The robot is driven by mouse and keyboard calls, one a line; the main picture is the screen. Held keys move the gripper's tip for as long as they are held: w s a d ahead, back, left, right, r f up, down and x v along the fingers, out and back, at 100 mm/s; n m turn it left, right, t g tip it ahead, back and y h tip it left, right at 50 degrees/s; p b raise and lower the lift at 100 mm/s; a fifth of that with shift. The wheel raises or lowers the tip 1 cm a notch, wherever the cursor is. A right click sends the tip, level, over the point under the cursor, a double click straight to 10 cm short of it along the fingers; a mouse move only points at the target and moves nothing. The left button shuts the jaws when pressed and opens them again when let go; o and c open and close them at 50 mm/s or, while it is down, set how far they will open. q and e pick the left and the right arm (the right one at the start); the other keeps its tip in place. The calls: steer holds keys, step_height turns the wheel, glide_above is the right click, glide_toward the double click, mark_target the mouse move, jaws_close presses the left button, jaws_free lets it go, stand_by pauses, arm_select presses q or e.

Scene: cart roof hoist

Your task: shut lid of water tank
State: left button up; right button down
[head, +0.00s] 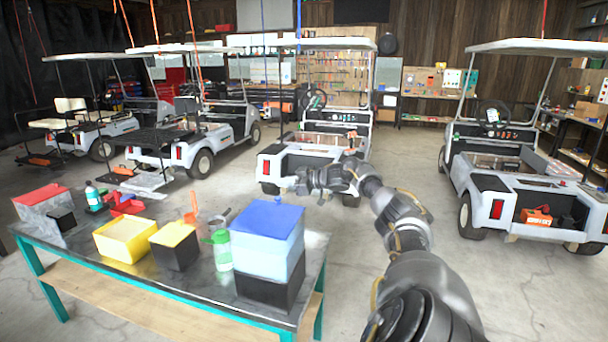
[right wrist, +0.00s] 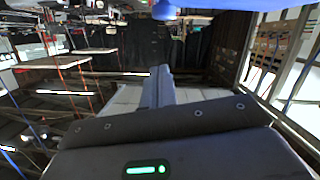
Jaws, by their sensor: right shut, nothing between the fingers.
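The water tank (head: 262,258) stands on the near right end of the workbench. It has a pale blue see-through body on a black base. Its dark blue lid (head: 266,218) lies over the top and looks flat; I cannot tell whether a small gap remains. My right gripper (head: 299,182) is shut and empty, just above and beyond the lid's far right corner, and looks apart from it. In the right wrist view the gripper (right wrist: 160,85) points away from the camera with nothing held. My left gripper is not in view.
The metal-topped workbench (head: 150,285) also holds a green bottle (head: 221,251), a yellow-lidded black box (head: 174,248), a yellow bin (head: 125,240) and a red-lidded box (head: 42,205). A golf cart (head: 318,150) stands behind, another cart (head: 525,190) at right. Floor between them is clear.

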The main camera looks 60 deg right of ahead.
steer(key=s+b, duration=0.1)
steer(key=s, duration=0.1)
steer(key=s+d+b, duration=0.1)
steer(key=s+b, duration=0.1)
steer(key=shift+s+f, duration=0.1)
steer(key=shift+s, duration=0.25)
steer(key=shift+r+b+v, duration=0.2)
steer(key=shift+b+v, duration=0.35)
steer(key=shift+v, duration=0.65)
steer(key=shift+r+b+v, duration=0.2)
steer(key=shift+b+v, duration=0.35)
steer(key=shift+v, duration=0.65)
steer(key=shift+w, duration=0.1)
steer(key=shift+d+f, duration=0.1)
